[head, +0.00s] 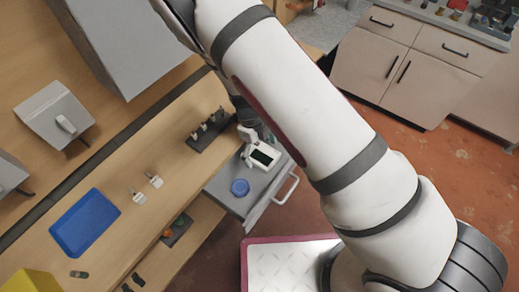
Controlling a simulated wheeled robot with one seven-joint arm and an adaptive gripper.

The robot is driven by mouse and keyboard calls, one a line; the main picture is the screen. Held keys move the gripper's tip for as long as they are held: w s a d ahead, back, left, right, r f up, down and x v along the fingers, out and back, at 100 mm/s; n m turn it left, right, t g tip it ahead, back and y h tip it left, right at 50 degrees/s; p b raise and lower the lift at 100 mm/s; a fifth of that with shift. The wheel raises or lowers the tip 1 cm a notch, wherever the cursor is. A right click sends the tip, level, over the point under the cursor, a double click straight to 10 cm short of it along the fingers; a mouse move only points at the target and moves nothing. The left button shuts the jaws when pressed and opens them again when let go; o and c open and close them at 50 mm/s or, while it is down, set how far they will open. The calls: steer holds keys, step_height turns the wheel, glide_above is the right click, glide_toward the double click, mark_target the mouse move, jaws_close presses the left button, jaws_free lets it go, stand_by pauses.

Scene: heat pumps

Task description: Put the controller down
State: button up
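The controller (264,156), a white device with a dark screen, shows near the middle of the head view. My arm comes down from the upper middle, and my gripper (249,134) is right at the controller's upper left end. My arm hides part of the gripper, and the fingers are too small to tell whether they grip. I cannot tell whether the controller touches the grey surface.
A blue round object (240,187) lies on the grey surface beside the controller. The wooden bench at left holds a blue tray (85,223), white small parts (138,197), and a dark rack (209,130). Cabinets (405,60) stand at upper right, with red floor between.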

steer(key=shift+r, duration=0.1)
step_height(320, 180, up, 11)
steer(key=w+a+b, duration=0.1)
steer(key=a, duration=0.1)
step_height(320, 180, up, 11)
steer(key=n+y, duration=0.2)
steer(key=n, duration=0.3)
glide_above(254, 149)
steer(key=d, duration=0.3)
steer(key=s+d+r+n+t+y, duration=0.1)
steer(key=s+d+r+n, duration=0.25)
steer(key=r, duration=0.25)
steer(key=s+d+r+n+t+y, duration=0.1)
steer(key=s+d+r+n, duration=0.1)
steer(key=r+n, duration=0.3)
steer(key=s+d+r+n+t+h, duration=0.2)
steer(key=s+d+r+n+t, duration=0.3)
steer(key=s+d+r+n, duration=0.5)
steer(key=s+r+n, duration=0.1)
steer(key=s+n, duration=0.1)
steer(key=s, duration=0.1)
steer(key=shift+s+r, duration=0.25)
